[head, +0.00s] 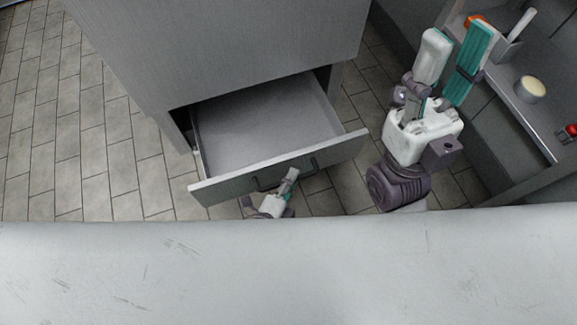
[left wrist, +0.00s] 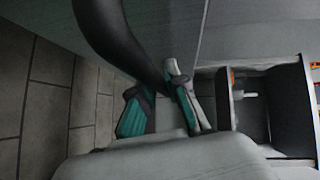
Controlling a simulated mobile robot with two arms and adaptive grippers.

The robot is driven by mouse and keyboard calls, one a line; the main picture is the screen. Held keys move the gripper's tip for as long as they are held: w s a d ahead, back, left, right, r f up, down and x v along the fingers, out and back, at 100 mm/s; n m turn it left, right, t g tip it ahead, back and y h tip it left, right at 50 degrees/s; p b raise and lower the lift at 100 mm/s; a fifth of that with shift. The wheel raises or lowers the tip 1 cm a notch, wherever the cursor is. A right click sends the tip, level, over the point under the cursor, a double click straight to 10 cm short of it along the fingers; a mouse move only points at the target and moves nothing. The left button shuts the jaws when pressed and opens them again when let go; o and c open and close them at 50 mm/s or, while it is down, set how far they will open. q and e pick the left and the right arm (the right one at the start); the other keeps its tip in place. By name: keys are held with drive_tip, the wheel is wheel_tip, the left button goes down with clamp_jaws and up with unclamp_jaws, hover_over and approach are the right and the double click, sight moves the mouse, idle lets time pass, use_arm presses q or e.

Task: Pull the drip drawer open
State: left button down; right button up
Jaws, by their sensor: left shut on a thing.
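The grey drip drawer (head: 255,125) stands pulled out from the cabinet. Its inside looks bare. Its dark bar handle (head: 309,168) runs along the front panel. My left gripper (head: 290,179) is shut on the handle near its middle. In the left wrist view the handle (left wrist: 120,35) is a thick dark curve passing between the teal-padded fingers of my left gripper (left wrist: 160,98). The front panel fills much of that view's upper middle. My right gripper (head: 456,55) is at the upper right of the head view, with its fingers apart and nothing seen between them.
The grey cabinet (head: 220,45) holds the drawer. A shelf unit (head: 520,105) at the right carries a cream-topped round tub (head: 530,88), a red item (head: 570,130) and an orange item (head: 475,20). Tiled floor (head: 95,130) lies open at the left. A pale surface crosses the bottom.

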use_arm(q)
drive_tip(key=c, duration=1.2)
unclamp_jaws()
drive_tip(key=v, duration=1.2)
